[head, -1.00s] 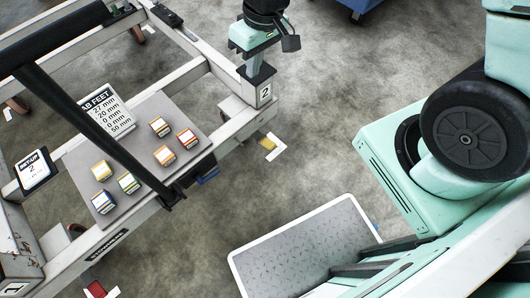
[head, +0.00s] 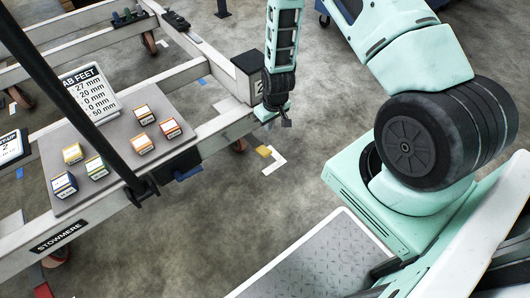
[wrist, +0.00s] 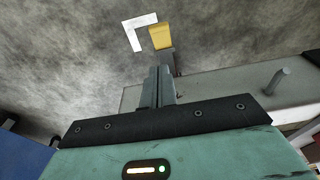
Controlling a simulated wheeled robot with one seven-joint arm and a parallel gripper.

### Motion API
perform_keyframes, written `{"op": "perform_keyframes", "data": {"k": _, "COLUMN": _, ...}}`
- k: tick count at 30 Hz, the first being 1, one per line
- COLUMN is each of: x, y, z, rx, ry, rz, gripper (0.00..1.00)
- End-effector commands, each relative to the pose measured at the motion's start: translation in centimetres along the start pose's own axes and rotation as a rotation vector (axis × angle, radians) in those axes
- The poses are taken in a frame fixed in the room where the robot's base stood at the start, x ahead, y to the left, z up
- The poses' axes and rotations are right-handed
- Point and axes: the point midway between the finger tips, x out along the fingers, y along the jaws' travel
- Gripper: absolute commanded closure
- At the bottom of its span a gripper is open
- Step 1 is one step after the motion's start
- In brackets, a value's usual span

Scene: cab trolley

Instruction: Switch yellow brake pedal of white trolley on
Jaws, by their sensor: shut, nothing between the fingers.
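The white trolley (head: 225,122) stands at the left in the head view, with a corner post marked 2. The yellow brake pedal (head: 264,151) sticks out low at that corner, just above the floor by a white L-shaped floor mark. In the wrist view the yellow pedal (wrist: 160,37) shows beyond my fingertips, at the end of a grey lever. My gripper (head: 286,122) points down beside the corner post, above and slightly right of the pedal, apart from it. In the wrist view my gripper's fingers (wrist: 160,72) are together and empty.
A tray (head: 110,150) on the trolley holds several small coloured boxes and a sign. A black bar (head: 75,90) crosses above it. A red pedal (head: 43,290) shows at the lower left corner. Blue parts (head: 188,174) hang under the frame.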

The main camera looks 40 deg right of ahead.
Motion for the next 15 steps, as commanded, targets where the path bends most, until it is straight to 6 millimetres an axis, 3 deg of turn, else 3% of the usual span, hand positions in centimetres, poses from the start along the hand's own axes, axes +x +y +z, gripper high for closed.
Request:
{"op": "perform_keyframes", "data": {"k": 9, "x": 0.2, "y": -0.1, "z": 0.0, "rx": 0.0, "ry": -0.001, "rz": -0.001, "gripper": 1.0}}
{"op": "perform_keyframes", "data": {"k": 15, "x": 2.7, "y": -0.1, "z": 0.1, "rx": 0.001, "ry": -0.002, "rz": -0.001, "gripper": 1.0}}
